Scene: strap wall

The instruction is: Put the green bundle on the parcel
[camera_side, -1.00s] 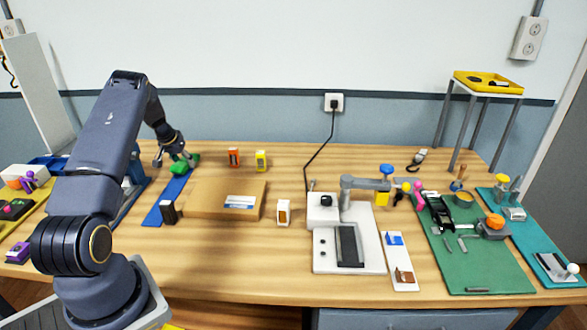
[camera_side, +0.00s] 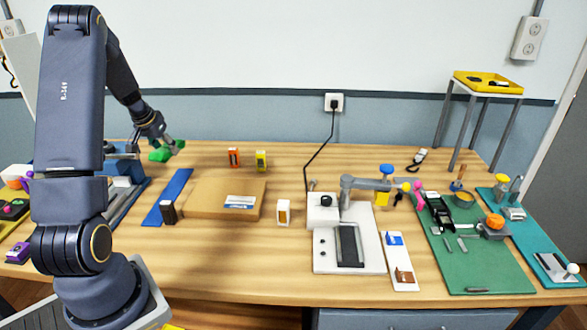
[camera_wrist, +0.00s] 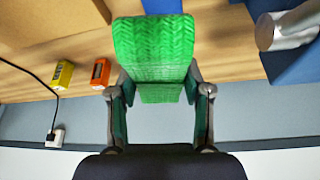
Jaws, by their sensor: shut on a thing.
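The green bundle (camera_side: 163,152) is held in my gripper (camera_side: 163,150), raised above the table near the back left. In the wrist view the green bundle (camera_wrist: 153,50) has a braided surface and sits between the two fingers of my gripper (camera_wrist: 160,95). The parcel (camera_side: 190,206) is a flat brown box with a white and blue label, lying on the table to the right of the blue strip. The bundle is behind and to the left of the parcel, apart from it. The parcel's top is clear apart from its label.
A blue strip (camera_side: 176,190) lies left of the parcel, with a black block (camera_side: 169,212) at the parcel's front left. Orange (camera_side: 233,157) and yellow (camera_side: 261,160) blocks stand behind the parcel. A blue-grey device (camera_side: 125,190) stands at left.

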